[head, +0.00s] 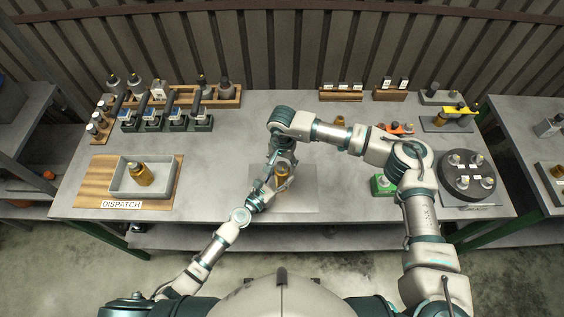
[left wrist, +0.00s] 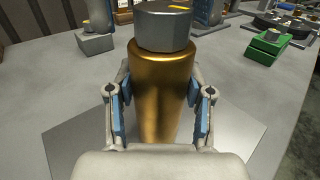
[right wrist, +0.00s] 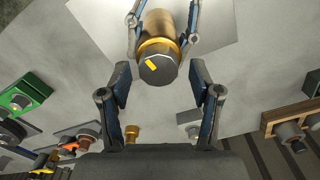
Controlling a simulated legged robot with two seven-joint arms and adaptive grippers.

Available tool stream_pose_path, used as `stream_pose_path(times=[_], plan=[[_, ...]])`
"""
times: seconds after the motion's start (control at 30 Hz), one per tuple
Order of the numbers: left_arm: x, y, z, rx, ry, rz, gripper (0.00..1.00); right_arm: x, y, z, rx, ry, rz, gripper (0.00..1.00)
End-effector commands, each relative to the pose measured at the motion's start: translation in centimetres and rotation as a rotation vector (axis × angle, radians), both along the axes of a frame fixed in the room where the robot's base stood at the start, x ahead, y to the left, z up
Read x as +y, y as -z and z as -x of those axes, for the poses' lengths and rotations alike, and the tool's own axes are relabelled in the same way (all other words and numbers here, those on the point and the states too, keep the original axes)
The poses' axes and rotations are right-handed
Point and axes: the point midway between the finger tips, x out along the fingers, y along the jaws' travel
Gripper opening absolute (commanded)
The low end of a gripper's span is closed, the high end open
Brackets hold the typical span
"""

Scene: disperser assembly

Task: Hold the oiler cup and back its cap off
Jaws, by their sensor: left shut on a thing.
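The oiler cup (left wrist: 163,95) has a brass body and stands upright on a pale plate (head: 300,201). Its grey faceted cap (left wrist: 165,25) with a yellow mark sits on top; the cap also shows in the right wrist view (right wrist: 157,69). My left gripper (left wrist: 161,100) is shut on the brass body, a finger on each side, below the cap. My right gripper (right wrist: 160,75) points down from above. Its fingers are spread, with the cap in line between them and clear gaps on both sides. In the head view the cup (head: 281,172) is partly hidden by my arms.
A grey tray (head: 117,190) with a brass cup (head: 140,175) stands on the DISPATCH board at the left. Fixtures and bottles line the back left. A green block (head: 382,185) and a dark round stand (head: 452,190) are at the right. The front left-centre bench is clear.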

Motion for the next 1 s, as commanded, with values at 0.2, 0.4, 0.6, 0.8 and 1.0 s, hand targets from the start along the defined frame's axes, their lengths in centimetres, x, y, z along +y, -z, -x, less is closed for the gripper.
stream_pose_path(times=[0.2, 0.4, 0.6, 0.8, 1.0], plan=[[0.0, 0.1, 0.0, 0.003, -0.001, 0.0, 0.0, 0.1, 0.0, 0.2, 0.004, -0.003, -0.001, 0.65], [0.1, 0.1, -0.1, 0.002, -0.002, -0.001, 0.0, 0.2, -1.8, 0.1, 0.004, -0.003, -0.002, 0.65], [0.1, 0.1, -0.1, 0.002, -0.003, -0.001, 0.0, 0.2, -6.2, 0.0, 0.001, -0.003, -0.002, 0.65], [0.1, 0.1, -0.2, 0.002, -0.004, -0.001, 0.0, 0.2, -10.0, -0.1, 0.002, -0.002, -0.001, 0.65], [0.1, 0.1, -0.2, 0.001, -0.004, -0.001, 0.0, 0.2, -11.7, 0.0, 0.004, -0.002, -0.001, 0.65]])
